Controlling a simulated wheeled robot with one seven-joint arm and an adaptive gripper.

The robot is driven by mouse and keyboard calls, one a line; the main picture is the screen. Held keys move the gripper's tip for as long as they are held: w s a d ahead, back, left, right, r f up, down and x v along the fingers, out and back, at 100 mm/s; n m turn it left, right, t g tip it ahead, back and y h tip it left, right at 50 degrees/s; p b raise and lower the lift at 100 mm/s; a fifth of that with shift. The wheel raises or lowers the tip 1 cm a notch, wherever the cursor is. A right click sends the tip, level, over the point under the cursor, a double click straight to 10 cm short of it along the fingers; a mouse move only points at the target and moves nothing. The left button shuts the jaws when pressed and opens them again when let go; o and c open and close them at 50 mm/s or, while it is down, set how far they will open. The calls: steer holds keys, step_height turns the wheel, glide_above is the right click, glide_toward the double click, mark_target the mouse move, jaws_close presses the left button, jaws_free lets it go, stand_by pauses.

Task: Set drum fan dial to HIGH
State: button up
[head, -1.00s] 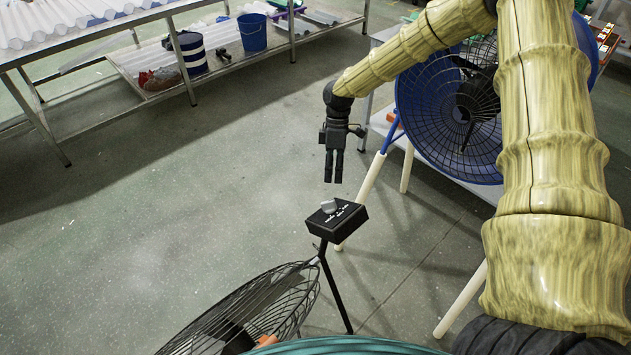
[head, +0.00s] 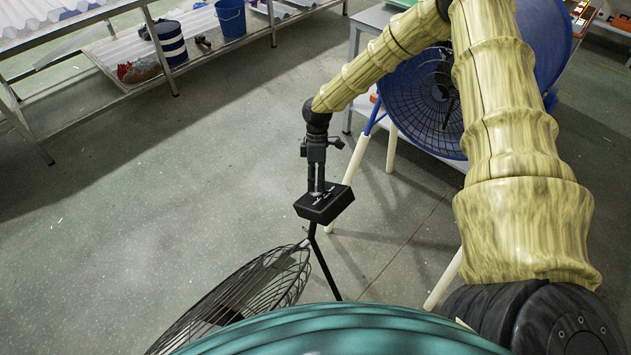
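The black control box (head: 324,205) stands on a thin black post in the head view, with white markings on its sloped top. The grey dial on that top is now mostly hidden behind my fingers. My gripper (head: 317,188) points straight down with its fingertips at the dial's place on the box. A narrow pale gap shows between the fingers. I cannot tell whether they press on the dial or stand just around it.
A blue drum fan (head: 424,100) on cream-coloured legs stands behind my arm at the right. A metal rack at the upper left holds corrugated sheets, a blue bucket (head: 231,18) and a striped container (head: 167,43). The floor left of the box is clear.

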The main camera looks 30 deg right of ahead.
steer(key=shift+w+a+f, duration=0.1)
steer(key=shift+f, duration=0.5)
steer(key=shift+r, duration=0.15)
jaws_close()
steer(key=shift+a, duration=0.15)
